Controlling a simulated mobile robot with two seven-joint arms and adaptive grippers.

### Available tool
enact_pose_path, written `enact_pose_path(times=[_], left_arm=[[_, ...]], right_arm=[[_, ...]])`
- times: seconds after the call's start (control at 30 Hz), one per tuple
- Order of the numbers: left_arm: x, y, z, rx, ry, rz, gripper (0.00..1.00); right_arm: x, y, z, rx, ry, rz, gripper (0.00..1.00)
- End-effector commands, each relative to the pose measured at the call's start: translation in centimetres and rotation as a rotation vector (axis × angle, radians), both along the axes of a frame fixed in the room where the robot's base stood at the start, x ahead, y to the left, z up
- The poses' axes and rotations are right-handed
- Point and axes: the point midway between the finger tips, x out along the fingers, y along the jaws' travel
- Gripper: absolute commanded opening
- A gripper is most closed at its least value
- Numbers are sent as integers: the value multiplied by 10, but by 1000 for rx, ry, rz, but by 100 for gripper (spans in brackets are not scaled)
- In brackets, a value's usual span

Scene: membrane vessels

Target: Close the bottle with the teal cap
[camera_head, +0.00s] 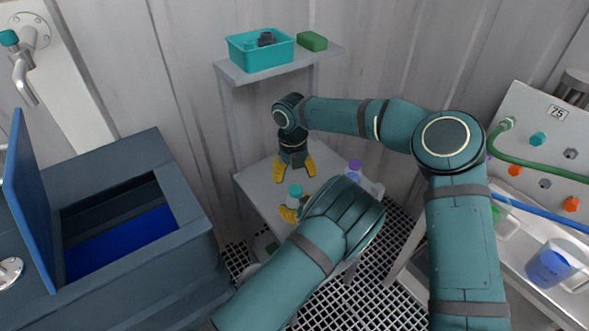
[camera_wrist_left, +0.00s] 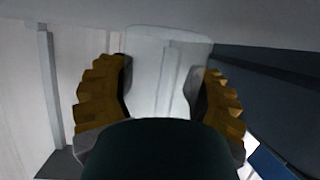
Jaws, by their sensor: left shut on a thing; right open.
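The teal cap (camera_head: 295,190) is at the top of a pale bottle (camera_head: 294,203); I cannot tell whether it is fully seated. My left gripper (camera_head: 299,208) is shut on the bottle's body, and its forearm hides part of the area. In the left wrist view a clear, pale vessel wall (camera_wrist_left: 165,80) stands between the two yellow fingers, with no teal cap distinguishable. My right gripper (camera_head: 287,181) is open and empty, its fingers pointing down just behind and above the cap.
A purple-capped bottle (camera_head: 354,166) stands to the right on the grey table (camera_head: 258,180). A shelf behind holds a teal bin (camera_head: 262,58) and a green block (camera_head: 312,41). A blue open-lidded chest (camera_head: 150,250) is at left, a panel with hoses (camera_head: 545,140) at right.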

Motion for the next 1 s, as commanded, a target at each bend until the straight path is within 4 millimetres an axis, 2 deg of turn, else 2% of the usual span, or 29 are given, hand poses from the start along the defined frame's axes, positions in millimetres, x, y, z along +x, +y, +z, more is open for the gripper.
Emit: enact_pose_path(times=[0.2,0.4,0.57,0.83,0.87,1.0], left_arm=[[0,0,0,0,0,0,0],[0,0,0,0,0,0,0],[0,0,0,0,0,0,0],[0,0,0,0,0,0,0],[0,0,0,0,0,0,0],[0,0,0,0,0,0,0]], right_arm=[[-1,-2,-35,1,3,-2,66],[-1,-3,-57,1,1,-1,66],[-1,-3,-64,2,0,-2,66],[-1,-3,-65,2,-1,-2,66],[-1,-3,-65,2,-1,-2,65],[-1,-3,-65,1,-1,-1,16]])
